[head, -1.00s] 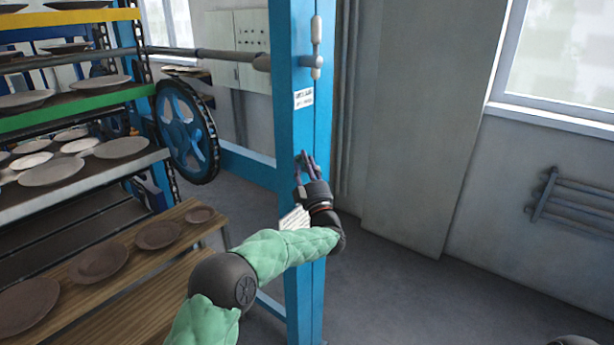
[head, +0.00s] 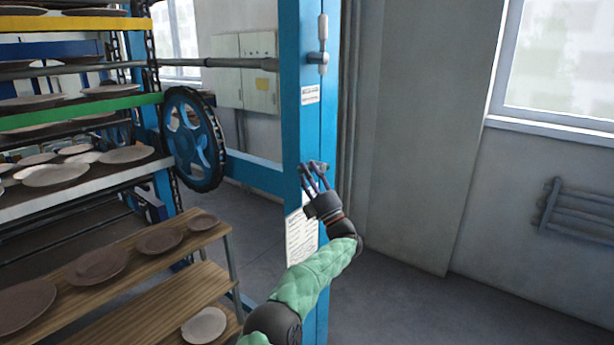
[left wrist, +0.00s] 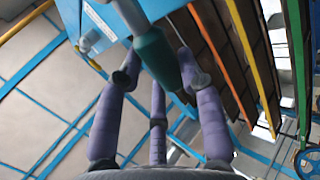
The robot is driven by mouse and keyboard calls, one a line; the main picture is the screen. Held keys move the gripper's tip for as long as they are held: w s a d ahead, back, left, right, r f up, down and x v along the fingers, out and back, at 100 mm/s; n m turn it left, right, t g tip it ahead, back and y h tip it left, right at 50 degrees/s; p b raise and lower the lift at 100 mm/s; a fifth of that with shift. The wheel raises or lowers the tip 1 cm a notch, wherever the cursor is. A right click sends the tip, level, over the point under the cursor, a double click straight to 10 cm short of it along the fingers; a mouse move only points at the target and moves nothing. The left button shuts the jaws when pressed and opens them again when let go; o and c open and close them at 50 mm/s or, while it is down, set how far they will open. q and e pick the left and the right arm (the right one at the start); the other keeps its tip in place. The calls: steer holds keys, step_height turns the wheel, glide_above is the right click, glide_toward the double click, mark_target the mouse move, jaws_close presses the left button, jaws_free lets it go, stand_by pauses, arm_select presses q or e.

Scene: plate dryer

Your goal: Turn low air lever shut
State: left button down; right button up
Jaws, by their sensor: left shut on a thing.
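The low air lever (head: 323,167) is on the blue post, just beyond my left fingertips. In the head view it is small and mostly covered by the fingers. My left gripper (head: 313,178) is at the lever, with its purple fingers around it. In the left wrist view, the lever's dark teal handle (left wrist: 156,60) runs between the fingers of my left gripper (left wrist: 158,80), which is shut on it. The exact angle of the lever is hard to tell. My right gripper is not in view.
An upper lever (head: 323,45) stands upright higher on the blue post (head: 302,130). A blue wheel (head: 193,140) and racks of plates (head: 52,174) are at left. A wooden bench (head: 160,290) with plates is below. The floor at right (head: 430,310) is clear.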

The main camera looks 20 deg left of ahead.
arm_select(q)
steer(key=f+n+g+y, duration=0.1)
steer(key=n, duration=0.1)
steer(key=f+n+g+y, duration=0.1)
steer(key=n+g, duration=0.1)
steer(key=shift+g, duration=0.3)
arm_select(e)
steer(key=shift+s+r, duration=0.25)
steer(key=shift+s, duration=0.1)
arm_select(q)
steer(key=shift+f+n+g+y+p, duration=0.3)
steer(key=shift+n+g+y+p, duration=0.15)
steer(key=shift+n+g, duration=0.55)
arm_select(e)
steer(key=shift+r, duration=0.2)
arm_select(q)
steer(key=c, duration=0.8)
jaws_free()
steer(key=shift+a+r, duration=0.1)
steer(key=shift+o, duration=0.2)
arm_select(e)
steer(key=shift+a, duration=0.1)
arm_select(q)
steer(key=shift+s, duration=0.1)
steer(key=v, duration=1.2)
